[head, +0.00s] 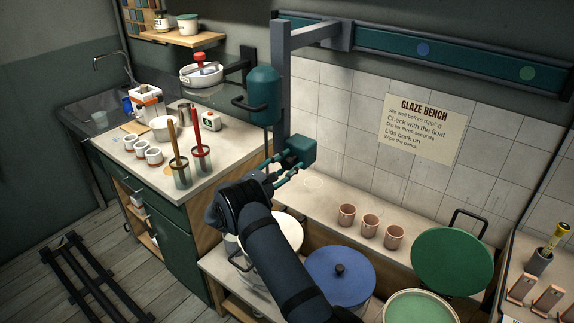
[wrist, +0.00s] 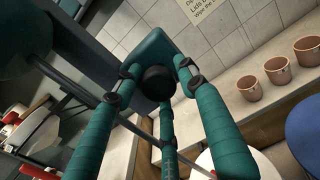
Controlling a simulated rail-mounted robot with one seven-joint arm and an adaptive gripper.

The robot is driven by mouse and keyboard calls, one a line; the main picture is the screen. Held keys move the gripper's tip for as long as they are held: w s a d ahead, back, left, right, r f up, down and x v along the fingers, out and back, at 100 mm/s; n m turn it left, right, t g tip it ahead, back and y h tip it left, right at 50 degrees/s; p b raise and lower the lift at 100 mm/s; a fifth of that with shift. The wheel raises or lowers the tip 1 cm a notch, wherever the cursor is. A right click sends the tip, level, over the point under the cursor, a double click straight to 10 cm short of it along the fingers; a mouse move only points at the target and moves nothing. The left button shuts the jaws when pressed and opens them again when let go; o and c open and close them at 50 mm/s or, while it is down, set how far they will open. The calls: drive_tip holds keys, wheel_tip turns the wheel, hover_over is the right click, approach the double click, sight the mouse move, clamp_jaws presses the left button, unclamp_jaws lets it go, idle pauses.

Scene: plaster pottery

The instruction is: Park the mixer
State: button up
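The mixer (head: 264,95) is a dark teal cylinder with a side handle. It hangs from a grey post at the left end of the teal wall rail (head: 380,48). Its thin shaft (wrist: 132,125) runs down towards the white bucket; its lower end is hidden. A teal box (head: 301,150) with a black round knob (wrist: 157,83) sits low by the post. My gripper (head: 288,165) is at this box. In the wrist view its three teal fingers (wrist: 158,80) surround the knob, with a gap showing at the left. No firm contact can be made out.
The rail carries a blue disc (head: 422,48) and a green disc (head: 527,73). Below are a white bucket (head: 285,229), a blue-lidded bucket (head: 340,276) and an open green bucket (head: 420,307). A green lid (head: 452,262) leans behind. Several pink cups (head: 370,225) stand on the ledge.

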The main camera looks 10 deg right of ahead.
drive_tip(key=shift+f, duration=0.1)
clamp_jaws()
idle(0.5)
